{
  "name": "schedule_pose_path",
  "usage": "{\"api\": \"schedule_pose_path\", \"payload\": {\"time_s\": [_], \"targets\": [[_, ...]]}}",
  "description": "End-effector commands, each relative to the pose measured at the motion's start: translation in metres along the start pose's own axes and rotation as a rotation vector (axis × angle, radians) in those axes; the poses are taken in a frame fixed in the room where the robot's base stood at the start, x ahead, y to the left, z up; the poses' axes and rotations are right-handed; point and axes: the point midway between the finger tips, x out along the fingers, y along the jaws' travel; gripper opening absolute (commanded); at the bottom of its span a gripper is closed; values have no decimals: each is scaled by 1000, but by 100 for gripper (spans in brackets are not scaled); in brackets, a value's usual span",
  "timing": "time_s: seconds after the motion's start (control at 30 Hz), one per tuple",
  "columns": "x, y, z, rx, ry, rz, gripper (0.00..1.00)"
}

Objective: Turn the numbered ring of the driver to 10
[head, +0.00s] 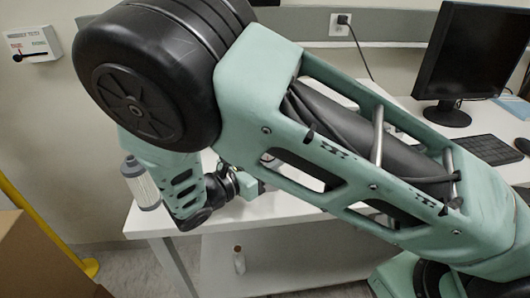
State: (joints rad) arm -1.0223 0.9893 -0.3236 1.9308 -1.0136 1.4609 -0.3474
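My teal and black arm crosses the view and hides much of the table. Dark parts at the end of my arm, around my gripper (246,184), show just above the white table's left part. The fingers are mostly hidden behind my forearm, so I cannot tell whether they are open or shut. A small grey-green shape lies beside these dark parts, too small and covered to identify. I cannot make out the driver or its numbered ring, nor any number on it.
The white table (165,222) runs along the wall. A monitor (472,55), keyboard (488,149) and mouse (522,146) stand at its right. A small white bottle (239,260) stands below the tabletop. A cardboard box (40,262) and yellow bar (45,228) are at left. A switch box (33,44) hangs on the wall.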

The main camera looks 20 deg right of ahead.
Motion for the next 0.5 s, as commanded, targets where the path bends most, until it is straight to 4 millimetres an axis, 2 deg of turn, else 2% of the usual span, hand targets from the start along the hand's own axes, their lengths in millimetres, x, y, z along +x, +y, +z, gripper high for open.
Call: {"api": "schedule_pose_path", "payload": {"time_s": [0.2,0.5], "targets": [[1,1,0,2,0,-210,11],[1,0,0,2,0,-422,11]]}}
